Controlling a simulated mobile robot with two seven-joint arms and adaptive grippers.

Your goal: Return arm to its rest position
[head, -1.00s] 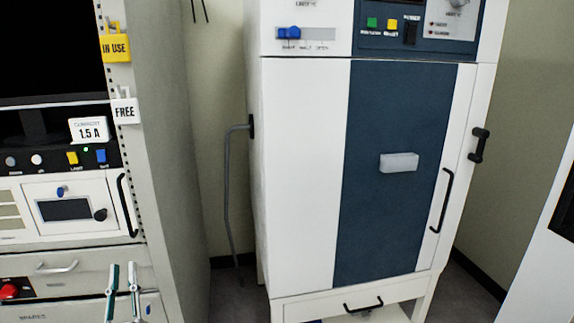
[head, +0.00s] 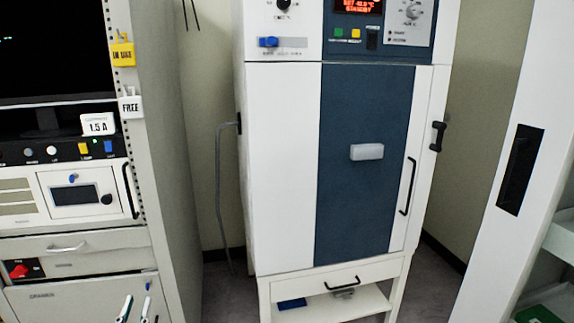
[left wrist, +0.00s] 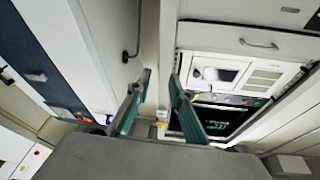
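My left gripper (head: 137,309) shows at the bottom left edge of the head view, in front of the grey instrument rack (head: 178,150). Only its two green-and-white fingers are visible there. They stand apart with nothing between them. In the left wrist view the fingers of my left gripper (left wrist: 160,76) are also spread and empty. Most of my left arm is out of the picture. My right gripper is in no view.
The white and blue freeze dryer (head: 290,150) stands right of the rack, its door shut. A grey hose (head: 219,190) hangs between them. A white shelf (head: 350,302) under the dryer holds a blue item (head: 292,304). An open white cabinet (head: 490,230) stands at right.

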